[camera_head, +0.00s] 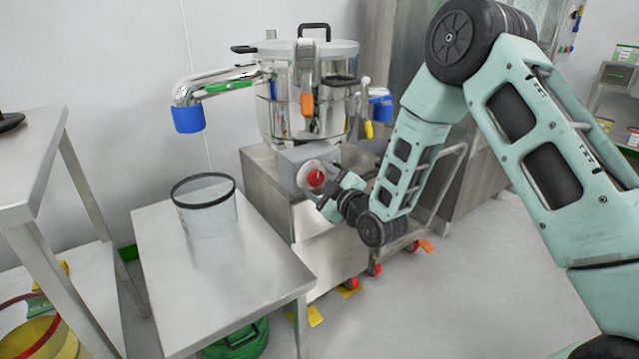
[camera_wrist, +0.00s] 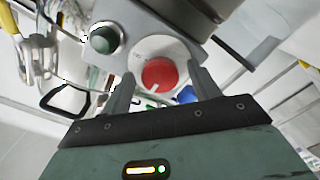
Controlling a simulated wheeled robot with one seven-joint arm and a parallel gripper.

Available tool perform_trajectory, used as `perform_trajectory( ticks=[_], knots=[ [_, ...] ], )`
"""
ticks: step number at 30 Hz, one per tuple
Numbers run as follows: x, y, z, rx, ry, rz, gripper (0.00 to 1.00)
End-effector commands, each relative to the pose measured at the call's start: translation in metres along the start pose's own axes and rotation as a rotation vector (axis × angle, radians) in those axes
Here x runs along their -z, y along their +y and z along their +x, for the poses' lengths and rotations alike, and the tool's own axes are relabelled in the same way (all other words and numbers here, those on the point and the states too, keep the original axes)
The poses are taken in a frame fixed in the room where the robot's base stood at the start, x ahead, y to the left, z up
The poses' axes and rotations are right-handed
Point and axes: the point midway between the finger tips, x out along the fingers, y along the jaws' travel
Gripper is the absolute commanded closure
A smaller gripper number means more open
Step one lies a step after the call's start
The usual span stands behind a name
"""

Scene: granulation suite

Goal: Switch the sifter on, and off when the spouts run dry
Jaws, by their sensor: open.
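The sifter (camera_head: 300,85) is a shiny steel drum with a flat lid, standing on a steel cabinet. Its left spout (camera_head: 212,88) ends in a blue sleeve (camera_head: 188,118) above and left of a clear bin. A second spout with a blue end (camera_head: 381,108) shows at right. A grey control box (camera_head: 290,163) on the cabinet front carries a red button (camera_head: 315,177). In the wrist view the red button (camera_wrist: 159,74) lies between the open fingers of my gripper (camera_wrist: 163,88), with a green button (camera_wrist: 104,38) to the left. Contact cannot be told. No flow shows at the left spout.
The clear dark-rimmed bin (camera_head: 207,219) stands on a steel table (camera_head: 215,275) at the front left. Another table (camera_head: 32,150) is at far left. A cart with red casters (camera_head: 412,246) is beside the cabinet. The floor at right (camera_head: 490,290) is clear.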

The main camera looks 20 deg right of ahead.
Motion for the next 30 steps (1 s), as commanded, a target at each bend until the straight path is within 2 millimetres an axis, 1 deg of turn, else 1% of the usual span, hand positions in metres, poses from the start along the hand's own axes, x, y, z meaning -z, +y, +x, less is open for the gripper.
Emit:
perform_trajectory(
  ticks=[9, 10, 11, 12, 14, 15, 23, 30],
  knots=[
    [0.0, -0.0001, 0.0029, 0.0, -0.001, 0.0, 0.39],
    [-0.0001, -0.0001, 0.0029, 0.0, -0.001, 0.0, 0.44],
    [-0.0001, -0.0001, 0.0029, 0.0, -0.001, 0.0, 0.53],
    [-0.0001, -0.0002, 0.0028, 0.0, -0.001, 0.0, 0.64],
    [-0.0001, -0.0001, 0.0028, 0.0, -0.001, 0.0, 0.8],
    [-0.0001, -0.0002, 0.0027, 0.0, -0.001, 0.0, 0.83],
    [-0.0004, -0.0003, 0.0025, 0.001, -0.001, 0.017, 0.83],
    [-0.0006, -0.0005, 0.0024, 0.0, -0.001, 0.119, 0.83]
  ],
)
